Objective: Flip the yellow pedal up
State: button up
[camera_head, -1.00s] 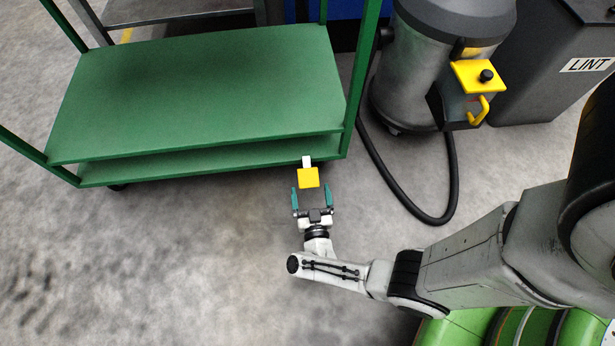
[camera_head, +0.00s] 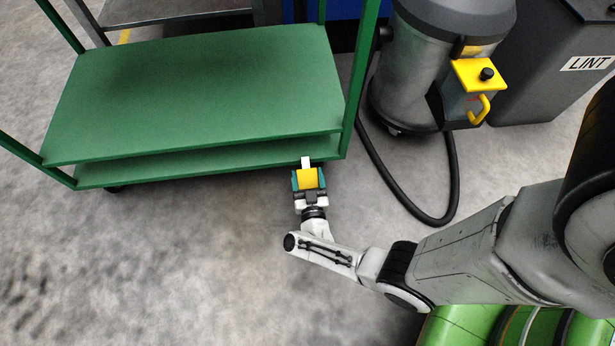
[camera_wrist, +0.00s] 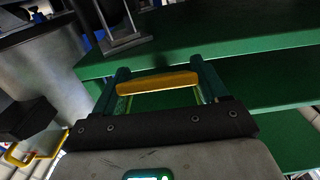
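The yellow pedal (camera_head: 307,179) is a small flat plate on a pale lever at the front right corner of the green cart, near the floor. In the wrist view the pedal (camera_wrist: 158,83) spans the space between the two teal fingers. My gripper (camera_head: 308,179) has one finger against each side edge of the pedal, with no visible gap. My gripper (camera_wrist: 158,80) is shut on it.
The green cart (camera_head: 200,95) has two decks and upright posts. To its right stand a grey vacuum (camera_head: 420,70) with a yellow bracket, its black hose (camera_head: 452,180) on the floor, and a dark LINT bin (camera_head: 545,70). The floor at the front left is clear.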

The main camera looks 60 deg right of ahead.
aim_at(306, 170)
jog(key=c, duration=1)
jog(key=shift+r+p, duration=0.15)
jog(key=shift+p, duration=0.2)
jog(key=shift+r+y+p, duration=0.3)
jog(key=shift+r+p, duration=0.05)
jog(key=shift+p, duration=0.5)
jog(key=r+g+y+p, duration=0.1)
jog(key=p, duration=0.3)
jog(key=shift+s+a, duration=0.1)
jog(key=shift+a, duration=0.1)
jog(key=r+g+y+p, duration=0.1)
jog(key=y+p, duration=0.1)
jog(key=p, duration=0.3)
jog(key=shift+g+p, duration=0.4)
jog(key=shift+r+g+y+p, duration=0.1)
jog(key=shift+g+y+p, duration=0.3)
jog(key=shift+p, duration=0.65)
jog(key=shift+y+p, duration=0.3)
